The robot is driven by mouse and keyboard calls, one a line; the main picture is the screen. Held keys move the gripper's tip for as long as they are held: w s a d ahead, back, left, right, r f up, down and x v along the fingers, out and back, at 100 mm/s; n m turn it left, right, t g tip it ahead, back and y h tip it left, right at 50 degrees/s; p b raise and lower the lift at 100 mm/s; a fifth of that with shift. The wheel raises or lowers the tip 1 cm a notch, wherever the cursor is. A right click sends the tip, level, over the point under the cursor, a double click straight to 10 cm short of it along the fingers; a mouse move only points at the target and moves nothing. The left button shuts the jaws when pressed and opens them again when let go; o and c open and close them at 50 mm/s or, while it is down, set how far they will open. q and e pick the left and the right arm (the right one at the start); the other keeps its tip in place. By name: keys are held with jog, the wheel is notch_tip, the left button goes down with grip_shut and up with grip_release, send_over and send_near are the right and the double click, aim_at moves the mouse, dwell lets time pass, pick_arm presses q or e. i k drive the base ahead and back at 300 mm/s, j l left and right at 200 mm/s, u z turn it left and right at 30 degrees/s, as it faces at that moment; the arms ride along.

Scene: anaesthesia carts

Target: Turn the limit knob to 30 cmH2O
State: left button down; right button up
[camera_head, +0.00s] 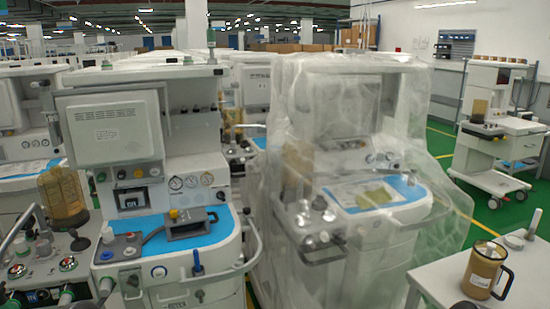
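No gripper of mine shows in the head view. Several anaesthesia carts stand ahead. At the lower left edge, a grey panel (45,259) carries several knobs, two with red marks (68,263). Which one is the limit knob, and any cmH2O scale, are too small to tell.
A second cart (360,150) under clear plastic stands at centre right. A white table (448,278) at lower right holds a brown canister with a handle (486,270). An amber canister (62,196) stands at left. Green floor (500,215) is open at right, before another cart (492,125).

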aim_at(44, 249)
jog(key=k+u, duration=0.2)
jog(key=u, duration=0.2)
jog(key=k+j+u, duration=0.2)
jog(key=u, duration=0.15)
jog(key=k+j+u, duration=0.2)
jog(key=u, duration=0.2)
jog(key=i+j+z, duration=0.2)
jog(key=i+j, duration=0.45)
jog(key=i+j+z, duration=0.15)
jog(key=i+j, duration=0.55)
jog(key=j, duration=0.1)
